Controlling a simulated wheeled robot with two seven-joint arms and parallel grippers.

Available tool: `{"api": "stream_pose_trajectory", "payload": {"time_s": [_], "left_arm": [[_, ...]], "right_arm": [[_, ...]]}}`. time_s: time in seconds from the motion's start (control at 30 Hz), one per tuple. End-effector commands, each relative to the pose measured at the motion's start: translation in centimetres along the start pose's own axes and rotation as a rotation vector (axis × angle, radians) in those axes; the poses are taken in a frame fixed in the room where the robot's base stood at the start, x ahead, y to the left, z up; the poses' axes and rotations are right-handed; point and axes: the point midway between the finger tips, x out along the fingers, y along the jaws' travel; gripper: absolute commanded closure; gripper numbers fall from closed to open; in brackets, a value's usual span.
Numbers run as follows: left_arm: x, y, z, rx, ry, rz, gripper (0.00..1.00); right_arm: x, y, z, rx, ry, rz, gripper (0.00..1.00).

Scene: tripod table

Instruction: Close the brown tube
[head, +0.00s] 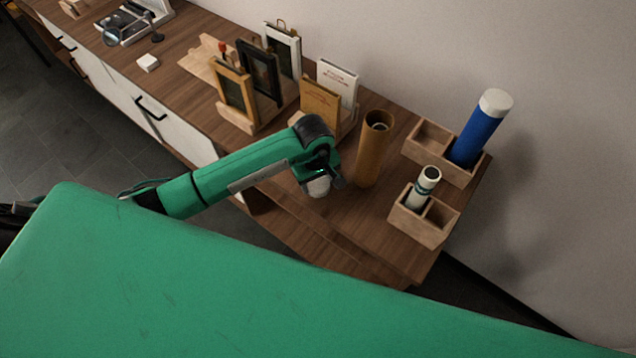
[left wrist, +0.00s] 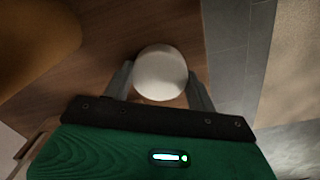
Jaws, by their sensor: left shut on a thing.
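The brown tube (head: 374,155) stands upright on the wooden sideboard, and its top is open. It also shows, blurred, in the left wrist view (left wrist: 35,40) at the upper left. My left gripper (head: 326,178) is just left of the tube in the head view, apart from it. It is shut on a round white cap (head: 318,187), which shows between the two fingers in the left wrist view (left wrist: 160,72). My right gripper is not in view.
A blue tube with a white cap (head: 480,130) stands in a wooden box (head: 431,135) at the right. A small white tube (head: 426,186) stands in another box (head: 428,232). Books (head: 320,103) and picture frames (head: 258,70) stand behind the arm. The sideboard (head: 352,225) is clear in front.

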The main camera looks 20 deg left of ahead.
Motion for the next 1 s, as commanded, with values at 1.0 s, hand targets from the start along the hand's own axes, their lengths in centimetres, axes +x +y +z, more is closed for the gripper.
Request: {"api": "stream_pose_trajectory", "payload": {"time_s": [1.0], "left_arm": [[-16.3,0.9,-0.1,0.001,0.004,0.005,0.64]], "right_arm": [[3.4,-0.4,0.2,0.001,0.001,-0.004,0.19]]}}
